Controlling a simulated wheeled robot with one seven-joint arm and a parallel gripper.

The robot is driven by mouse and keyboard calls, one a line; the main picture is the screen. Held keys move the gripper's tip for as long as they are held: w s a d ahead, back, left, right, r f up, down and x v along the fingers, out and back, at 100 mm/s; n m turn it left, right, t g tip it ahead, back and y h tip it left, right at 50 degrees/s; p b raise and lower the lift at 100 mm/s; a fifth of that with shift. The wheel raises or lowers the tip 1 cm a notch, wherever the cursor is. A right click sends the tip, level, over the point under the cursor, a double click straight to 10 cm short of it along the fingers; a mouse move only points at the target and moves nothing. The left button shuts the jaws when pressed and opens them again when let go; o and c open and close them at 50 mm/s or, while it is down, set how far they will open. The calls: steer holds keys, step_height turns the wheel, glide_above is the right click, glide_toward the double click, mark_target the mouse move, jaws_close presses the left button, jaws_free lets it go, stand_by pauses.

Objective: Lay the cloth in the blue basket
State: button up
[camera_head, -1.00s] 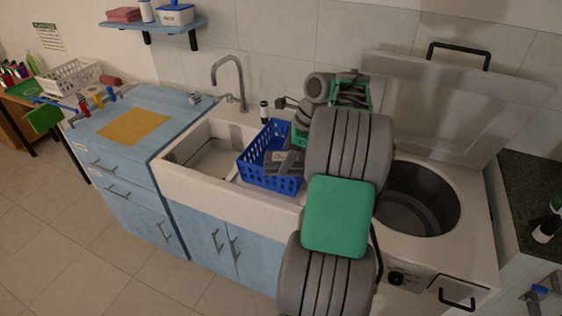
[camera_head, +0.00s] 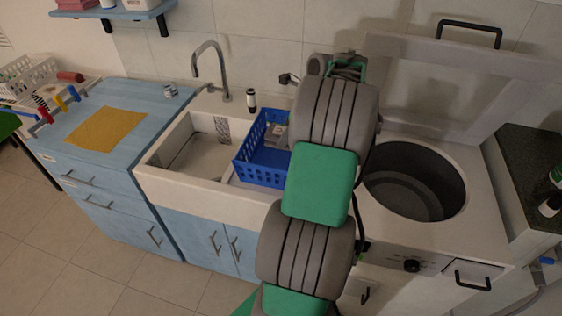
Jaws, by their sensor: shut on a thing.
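A flat yellow-orange cloth (camera_head: 105,129) lies on the blue counter left of the sink. The blue basket (camera_head: 262,172) stands at the right end of the sink, its right side hidden behind my arm. Grey parts of my gripper (camera_head: 276,134) show at the basket's back, partly covered by my arm. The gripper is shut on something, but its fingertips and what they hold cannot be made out.
A tap (camera_head: 222,72) and a small dark bottle (camera_head: 251,99) stand behind the sink (camera_head: 190,188). A black-and-white patterned patch (camera_head: 222,129) shows inside the sink. An open round tub (camera_head: 415,182) is right of my arm. A white rack (camera_head: 28,80) stands far left.

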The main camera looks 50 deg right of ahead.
steer(key=f, duration=1.2)
steer(key=shift+w+a+f+p, duration=0.15)
steer(key=shift+w+f+p, duration=0.1)
steer(key=shift+f+p, duration=0.15)
steer(key=shift+f, duration=0.1)
steer(key=o, duration=1.6)
